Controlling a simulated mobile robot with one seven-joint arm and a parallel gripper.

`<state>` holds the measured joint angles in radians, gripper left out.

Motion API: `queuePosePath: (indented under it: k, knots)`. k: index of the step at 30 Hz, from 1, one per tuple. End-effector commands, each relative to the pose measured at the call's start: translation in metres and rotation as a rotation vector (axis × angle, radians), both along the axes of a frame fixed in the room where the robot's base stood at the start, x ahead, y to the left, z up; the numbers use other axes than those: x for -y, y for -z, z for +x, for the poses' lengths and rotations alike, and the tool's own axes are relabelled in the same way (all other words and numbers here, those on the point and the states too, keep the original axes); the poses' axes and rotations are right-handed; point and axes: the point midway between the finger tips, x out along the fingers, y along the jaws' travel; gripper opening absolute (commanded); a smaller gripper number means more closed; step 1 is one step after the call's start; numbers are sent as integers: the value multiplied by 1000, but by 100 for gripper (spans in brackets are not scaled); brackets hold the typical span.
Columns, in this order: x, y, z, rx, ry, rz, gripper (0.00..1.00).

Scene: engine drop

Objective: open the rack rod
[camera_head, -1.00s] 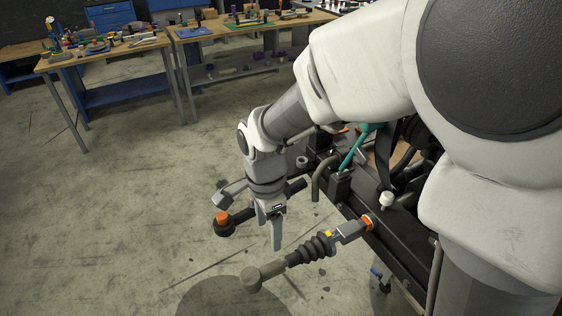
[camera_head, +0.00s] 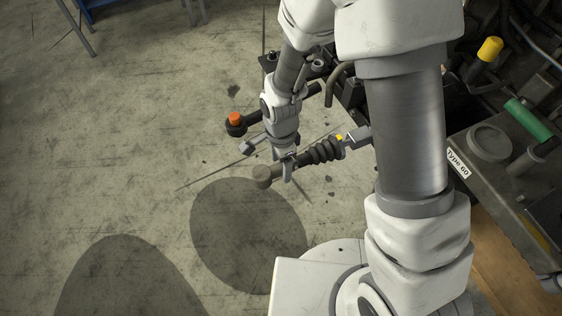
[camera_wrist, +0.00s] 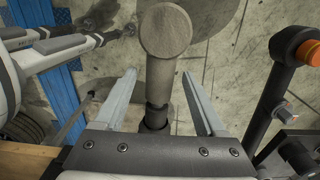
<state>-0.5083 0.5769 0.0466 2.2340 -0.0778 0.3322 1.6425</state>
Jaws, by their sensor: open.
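The rack rod (camera_head: 322,150) juts out to the left from the engine assembly. It has a black ribbed bellows, a yellow mark near the engine side and a round grey-brown end (camera_head: 262,176). My gripper (camera_head: 288,170) points down at the rod between the bellows and the round end. In the wrist view, my gripper's two fingers (camera_wrist: 158,73) are open, one on each side of the rod. The round end (camera_wrist: 165,32) shows beyond the fingertips, with gaps at both sides. Whether a finger touches the rod cannot be told.
A dark arm with an orange-capped joint (camera_head: 235,120) lies behind my gripper; the cap also shows at right in the wrist view (camera_wrist: 309,52). The engine assembly (camera_head: 490,145), with a "Type 60" label, fills the right side. The floor (camera_head: 120,150) at left is clear.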

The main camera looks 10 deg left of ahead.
Motion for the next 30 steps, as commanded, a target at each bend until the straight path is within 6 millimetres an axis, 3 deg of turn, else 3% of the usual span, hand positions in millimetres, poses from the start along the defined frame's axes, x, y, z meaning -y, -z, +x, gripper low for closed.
queuePosePath:
  k: [10,22,30]
  knots:
    - [0,3,0,0,-1,0,71]
    - [0,2,0,0,-1,0,0]
    - [0,2,0,0,-1,0,0]
